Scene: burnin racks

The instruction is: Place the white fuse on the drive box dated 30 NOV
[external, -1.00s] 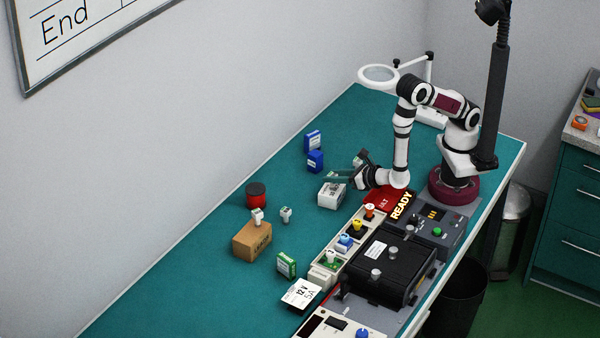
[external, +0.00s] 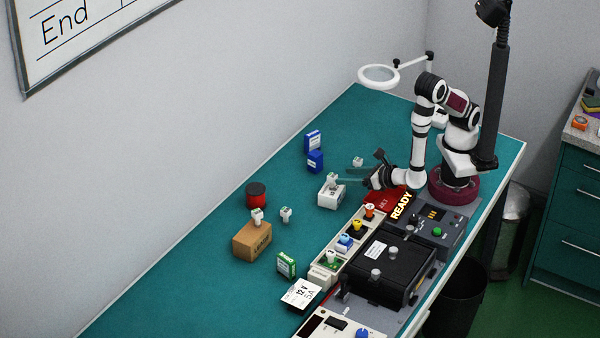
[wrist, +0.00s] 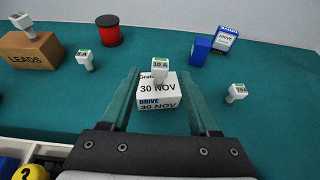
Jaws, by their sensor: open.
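The white drive box (external: 331,195) stands on the teal bench and reads 30 NOV and DRIVE in the wrist view (wrist: 158,92). A white fuse (external: 332,180) marked 10 A stands upright on its top; it shows in the wrist view (wrist: 160,68) too. My gripper (external: 349,175) is open and empty, just right of the box in the external view. In the wrist view its teal fingers (wrist: 160,90) appear on either side of the box, apart from the fuse. Similar white fuses stand on the bench (wrist: 85,60), (wrist: 236,93) and on the LEADS box (wrist: 27,26).
A fuse tray (external: 328,270) and black tester (external: 390,269) lie along the near edge. The bench's far left is clear.

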